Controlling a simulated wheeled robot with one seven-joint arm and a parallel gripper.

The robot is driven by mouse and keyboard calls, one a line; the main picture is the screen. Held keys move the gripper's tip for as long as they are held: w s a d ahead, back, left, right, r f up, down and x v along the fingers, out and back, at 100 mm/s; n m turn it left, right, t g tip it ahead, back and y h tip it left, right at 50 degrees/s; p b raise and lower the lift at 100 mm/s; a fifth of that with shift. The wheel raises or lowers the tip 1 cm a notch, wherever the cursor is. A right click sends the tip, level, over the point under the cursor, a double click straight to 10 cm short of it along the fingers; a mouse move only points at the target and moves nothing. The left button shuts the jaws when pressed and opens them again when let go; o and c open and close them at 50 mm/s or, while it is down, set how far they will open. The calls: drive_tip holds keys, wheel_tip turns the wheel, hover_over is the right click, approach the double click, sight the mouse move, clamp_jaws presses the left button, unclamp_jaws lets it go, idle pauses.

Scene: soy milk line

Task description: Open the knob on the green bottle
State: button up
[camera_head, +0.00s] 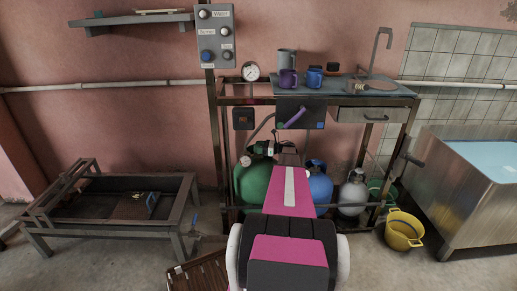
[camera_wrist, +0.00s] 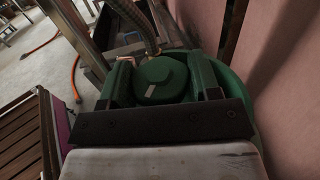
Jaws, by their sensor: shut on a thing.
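The green bottle (camera_head: 251,183) stands on the floor at the lower shelf of the metal stand, partly behind my arm in the head view. Its green knob (camera_wrist: 162,80) shows in the wrist view, between the two fingers of my gripper (camera_wrist: 162,84). The fingers are shut on the knob, one on each side. The bottle's green shoulder (camera_wrist: 240,92) shows around the fingers at the right. In the head view my gripper is at the bottle's top, and the knob is mostly hidden there by my arm.
A blue bottle (camera_head: 320,187) and a grey bottle (camera_head: 352,192) stand right of the green one. The stand's upright post (camera_head: 213,130) is close at the left. A hose (camera_wrist: 146,25) runs beside the knob. A yellow bucket (camera_head: 403,231) is on the floor at right.

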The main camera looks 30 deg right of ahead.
drive_tip(key=n+g+y, duration=0.1)
drive_tip(key=n+g, duration=0.1)
drive_tip(key=g, duration=0.1)
drive_tip(key=n+g+y, duration=0.2)
drive_tip(key=g, duration=0.1)
drive_tip(key=shift+n+g, duration=0.4)
drive_tip(key=shift+g, duration=0.3)
drive_tip(key=o, duration=0.9)
